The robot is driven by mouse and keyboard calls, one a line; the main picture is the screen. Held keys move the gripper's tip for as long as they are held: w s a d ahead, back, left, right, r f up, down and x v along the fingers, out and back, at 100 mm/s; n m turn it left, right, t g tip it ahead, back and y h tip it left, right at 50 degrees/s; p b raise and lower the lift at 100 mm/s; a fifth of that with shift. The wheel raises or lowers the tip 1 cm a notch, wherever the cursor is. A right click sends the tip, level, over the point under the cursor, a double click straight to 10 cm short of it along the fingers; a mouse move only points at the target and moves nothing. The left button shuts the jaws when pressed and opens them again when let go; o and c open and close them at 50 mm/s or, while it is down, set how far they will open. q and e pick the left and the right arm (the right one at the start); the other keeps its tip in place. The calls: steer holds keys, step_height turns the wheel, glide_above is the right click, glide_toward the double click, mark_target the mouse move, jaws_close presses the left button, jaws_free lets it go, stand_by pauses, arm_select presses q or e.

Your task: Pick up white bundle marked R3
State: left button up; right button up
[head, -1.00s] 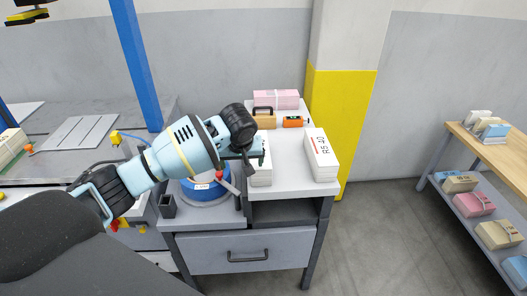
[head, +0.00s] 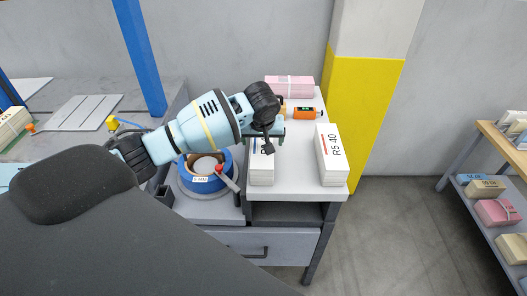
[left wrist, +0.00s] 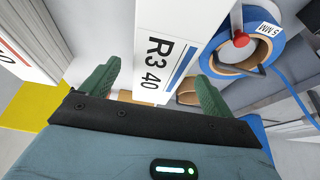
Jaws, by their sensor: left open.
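The white bundle marked R3 40 (left wrist: 165,50) shows in the left wrist view between my gripper's two green fingers. In the head view the same white bundle (head: 262,172) lies on the cabinet top, its far part hidden by my left gripper. My left gripper (head: 267,138) is above that far part; in the left wrist view the gripper (left wrist: 157,82) is open, one finger on each side of the bundle's outline. I cannot tell whether the fingers touch it. My right gripper is not in view.
A white bundle marked R5 40 (head: 333,155) lies just right of it. A pink bundle (head: 289,87) and an orange item (head: 307,113) are behind. A blue tape roll (head: 205,178) sits on the left. A shelf rack (head: 480,190) with bundles stands at the right.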

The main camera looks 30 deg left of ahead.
arm_select(q)
steer(key=shift+w+f, duration=0.2)
steer(key=shift+f, duration=0.3)
steer(key=shift+a+f, duration=0.1)
steer(key=shift+f, duration=0.05)
steer(key=x, duration=0.4)
steer(key=shift+s+f+b, duration=0.2)
steer(key=shift+f+b, duration=0.15)
steer(key=shift+f, duration=0.15)
steer(key=c, duration=1.7)
steer(key=shift+r, duration=0.2)
steer(key=shift+c, duration=0.7)
